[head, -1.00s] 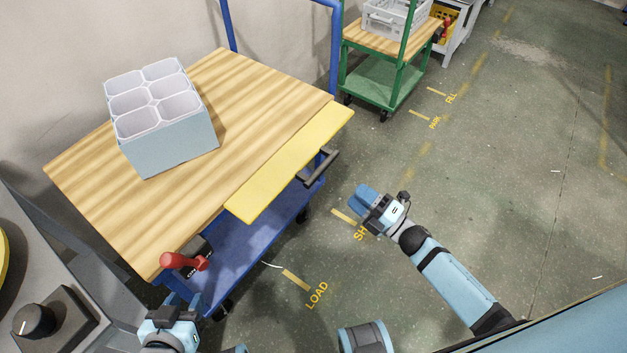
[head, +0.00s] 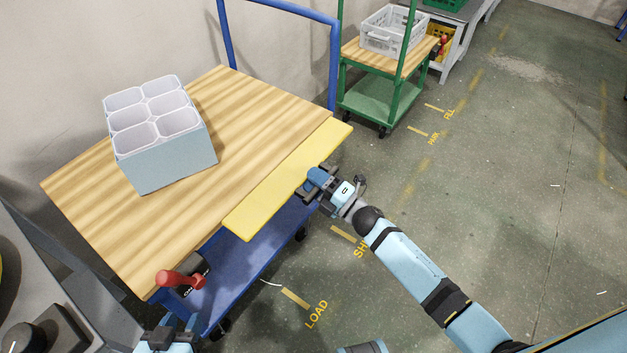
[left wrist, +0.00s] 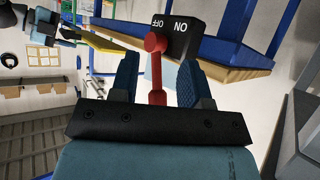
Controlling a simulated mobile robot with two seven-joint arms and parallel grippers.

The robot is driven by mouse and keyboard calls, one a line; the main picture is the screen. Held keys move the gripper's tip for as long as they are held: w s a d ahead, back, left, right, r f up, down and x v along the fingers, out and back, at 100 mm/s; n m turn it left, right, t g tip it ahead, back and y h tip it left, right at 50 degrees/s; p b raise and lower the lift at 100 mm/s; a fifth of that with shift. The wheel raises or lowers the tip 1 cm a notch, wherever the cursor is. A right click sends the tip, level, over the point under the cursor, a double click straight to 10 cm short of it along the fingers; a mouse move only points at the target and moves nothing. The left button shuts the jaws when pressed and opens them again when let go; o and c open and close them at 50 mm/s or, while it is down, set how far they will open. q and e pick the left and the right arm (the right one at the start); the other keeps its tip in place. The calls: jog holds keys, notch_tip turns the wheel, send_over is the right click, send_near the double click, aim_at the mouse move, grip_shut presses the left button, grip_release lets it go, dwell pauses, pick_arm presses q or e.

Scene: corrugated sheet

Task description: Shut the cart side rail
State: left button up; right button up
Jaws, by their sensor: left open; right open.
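The cart's side rail (head: 285,180) is a yellow panel along the wooden top's right edge. It lies about level with the top, folded outward. My right gripper (head: 314,180) is open at the rail's outer edge and hides the dark handle there; I cannot tell whether it touches. A red lever (head: 180,279) on a black box marked ON and OFF sits at the cart's near corner. My left gripper (head: 172,330) is open just in front of it. In the left wrist view the lever (left wrist: 156,70) appears between the fingers of my left gripper (left wrist: 160,75), apart from them.
The cart's wooden top (head: 230,120) carries a pale blue box (head: 165,160) with white compartments. A blue lower shelf (head: 250,250) lies beneath. A green cart (head: 380,95) with a grey crate stands behind. A grey machine (head: 50,290) is at near left. Floor to the right is clear.

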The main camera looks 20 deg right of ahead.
jog(key=shift+w+a, duration=0.1)
grip_shut()
jog(key=shift+r, duration=0.1)
